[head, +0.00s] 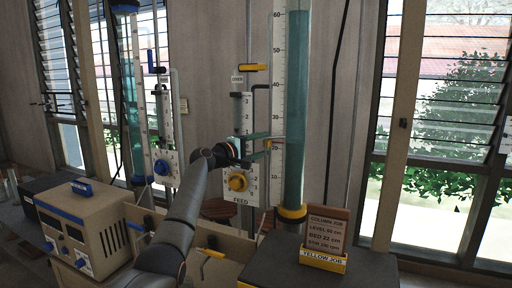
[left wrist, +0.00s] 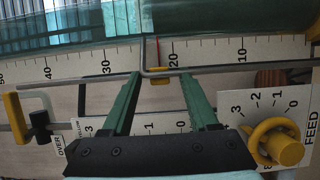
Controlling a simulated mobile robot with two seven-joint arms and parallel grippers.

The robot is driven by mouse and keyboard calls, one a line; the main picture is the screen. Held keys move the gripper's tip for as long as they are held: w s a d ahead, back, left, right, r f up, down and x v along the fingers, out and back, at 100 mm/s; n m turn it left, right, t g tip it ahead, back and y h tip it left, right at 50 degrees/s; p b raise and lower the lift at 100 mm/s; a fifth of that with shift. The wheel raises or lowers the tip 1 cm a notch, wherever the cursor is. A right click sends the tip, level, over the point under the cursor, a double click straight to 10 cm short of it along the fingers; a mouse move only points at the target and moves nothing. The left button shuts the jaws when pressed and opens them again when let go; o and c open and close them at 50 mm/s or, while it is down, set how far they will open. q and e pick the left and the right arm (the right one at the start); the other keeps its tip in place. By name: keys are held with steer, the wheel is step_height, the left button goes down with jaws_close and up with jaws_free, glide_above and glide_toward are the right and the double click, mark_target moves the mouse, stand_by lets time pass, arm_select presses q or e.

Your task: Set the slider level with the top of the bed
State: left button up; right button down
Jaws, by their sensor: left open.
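The tall column (head: 294,100) of teal liquid stands on a yellow collar beside a white number scale (head: 277,70). The slider is a small yellow tab (left wrist: 160,77) with a thin red pointer; the pointer sits between 20 and 30, nearer 20. It also shows small in the head view (head: 268,143). My left gripper (head: 256,147) is at the scale. In the left wrist view its two green fingers (left wrist: 158,98) are apart, one on each side of the tab, with no clear contact. My right gripper is not in view.
A yellow-handled valve marked OVER (head: 252,67) is above my gripper, and a yellow FEED knob (head: 238,182) is below it. A job card (head: 327,228) reading bed 22 cm stands at the front. A second column (head: 133,100) and a cream meter box (head: 85,225) are left.

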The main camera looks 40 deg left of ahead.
arm_select(q)
steer(key=s+a+b, duration=0.2)
steer(key=s+b, duration=0.1)
steer(key=s, duration=0.9)
steer(key=shift+s, duration=0.15)
stand_by(0.4)
